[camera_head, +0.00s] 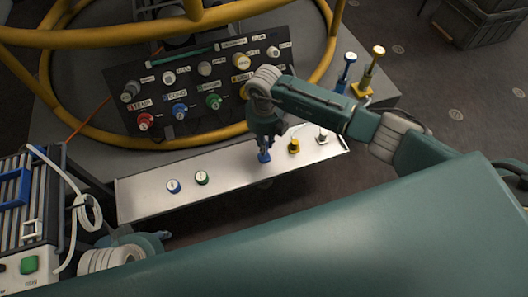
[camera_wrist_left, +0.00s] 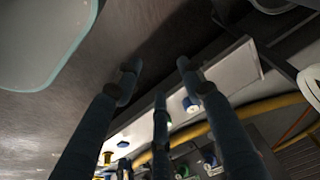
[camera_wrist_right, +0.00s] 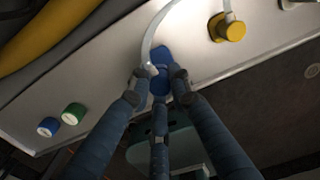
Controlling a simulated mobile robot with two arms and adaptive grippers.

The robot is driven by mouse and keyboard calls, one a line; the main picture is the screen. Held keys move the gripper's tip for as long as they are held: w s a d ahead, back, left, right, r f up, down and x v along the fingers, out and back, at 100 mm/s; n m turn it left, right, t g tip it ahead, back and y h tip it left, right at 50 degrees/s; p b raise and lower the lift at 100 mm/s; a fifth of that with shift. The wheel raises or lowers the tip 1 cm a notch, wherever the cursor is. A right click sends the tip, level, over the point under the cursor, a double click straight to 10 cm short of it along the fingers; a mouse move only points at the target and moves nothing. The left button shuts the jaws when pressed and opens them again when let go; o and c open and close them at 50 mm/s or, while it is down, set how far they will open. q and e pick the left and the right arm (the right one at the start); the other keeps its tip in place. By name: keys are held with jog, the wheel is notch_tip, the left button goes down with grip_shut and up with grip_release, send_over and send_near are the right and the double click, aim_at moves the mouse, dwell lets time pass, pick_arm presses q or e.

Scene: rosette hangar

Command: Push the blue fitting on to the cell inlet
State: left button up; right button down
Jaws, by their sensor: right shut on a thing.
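A blue fitting (camera_head: 264,156) stands on the silver tray (camera_head: 235,170). My right gripper (camera_head: 264,138) comes down over it from above, shut on it. In the right wrist view the blue fitting (camera_wrist_right: 160,72) sits between my fingertips, with a pale tube curving over it. A dark panel (camera_head: 150,75) behind the tray carries several labelled ports, one of them blue (camera_head: 179,110). The labels are too small to tell which is the cell inlet. My left gripper (camera_head: 155,240) is low at the left, mostly hidden by my arm; in the left wrist view its fingers (camera_wrist_left: 158,72) are spread and empty.
On the tray stand a blue-and-white cap (camera_head: 173,186), a green cap (camera_head: 202,177), a yellow fitting (camera_head: 294,146) and a white fitting (camera_head: 322,135). Yellow rails (camera_head: 60,40) ring the panel. Blue and yellow plungers (camera_head: 372,65) stand at the right. A device (camera_head: 30,225) is at the left.

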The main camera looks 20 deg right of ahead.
pick_arm(q)
jog(key=shift+w+f+p, duration=0.15)
jog(key=shift+f+p, duration=0.25)
jog(key=shift+f, duration=0.2)
pick_arm(e)
jog(key=shift+r, duration=0.6)
jog(key=w+a+r+n+t, duration=0.65)
jog(key=a+r, duration=0.25)
jog(key=a, duration=0.3)
jog(key=w+a+r+n+t, duration=0.5)
jog(key=w+a+r, duration=0.35)
jog(key=a, duration=0.25)
jog(key=shift+a+x, duration=0.2)
jog(key=shift+x, duration=2.5)
pick_arm(q)
jog(key=shift+r, duration=0.15)
